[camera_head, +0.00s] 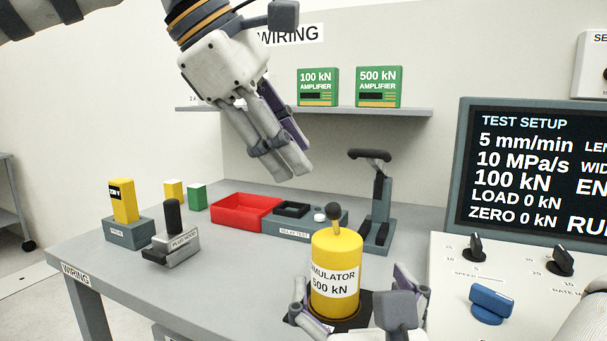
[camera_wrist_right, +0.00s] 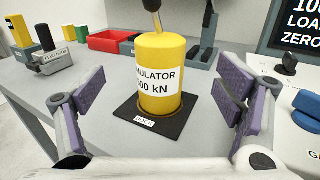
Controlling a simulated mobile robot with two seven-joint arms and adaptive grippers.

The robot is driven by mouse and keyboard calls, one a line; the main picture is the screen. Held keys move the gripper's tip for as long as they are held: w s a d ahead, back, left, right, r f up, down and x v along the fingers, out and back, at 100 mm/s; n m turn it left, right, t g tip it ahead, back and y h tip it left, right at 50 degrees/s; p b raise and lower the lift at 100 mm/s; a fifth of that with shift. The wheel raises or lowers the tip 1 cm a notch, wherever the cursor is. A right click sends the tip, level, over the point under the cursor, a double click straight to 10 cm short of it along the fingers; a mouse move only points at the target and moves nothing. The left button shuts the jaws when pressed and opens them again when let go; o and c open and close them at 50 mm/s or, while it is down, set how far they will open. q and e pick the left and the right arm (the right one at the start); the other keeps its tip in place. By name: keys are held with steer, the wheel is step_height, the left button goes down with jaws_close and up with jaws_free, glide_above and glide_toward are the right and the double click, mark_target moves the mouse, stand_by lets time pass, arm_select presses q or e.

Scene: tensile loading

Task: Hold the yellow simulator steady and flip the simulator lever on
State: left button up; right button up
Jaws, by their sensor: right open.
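The yellow simulator (camera_head: 335,262) stands upright on a black dock plate (camera_wrist_right: 122,112) at the table's front. Its dark-knobbed lever (camera_head: 334,215) sticks up from the top, tilted slightly; in the right wrist view the knob is cut off. My right gripper (camera_head: 355,304) is open, with fingers to either side of the simulator. In the right wrist view its purple pads stand apart from the simulator (camera_wrist_right: 160,85). My left gripper (camera_head: 292,172) points down above the table, behind and left of the lever, touching nothing visible. Its fingers look close together, but any gap is hidden.
Behind the simulator are a red bin (camera_head: 240,208), a relay test box (camera_head: 293,225) and a dark upright stand (camera_head: 377,215). A grey plug block (camera_head: 172,246) is at left. The control console (camera_head: 450,265) borders the right. Bare table lies left of the simulator.

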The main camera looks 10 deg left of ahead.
mark_target(337, 243)
arm_select(q)
steer(key=shift+w, duration=0.1)
arm_select(e)
steer(key=w, duration=0.3)
steer(key=w+a, duration=0.1)
steer(key=w, duration=0.7)
steer(key=shift+a, duration=0.35)
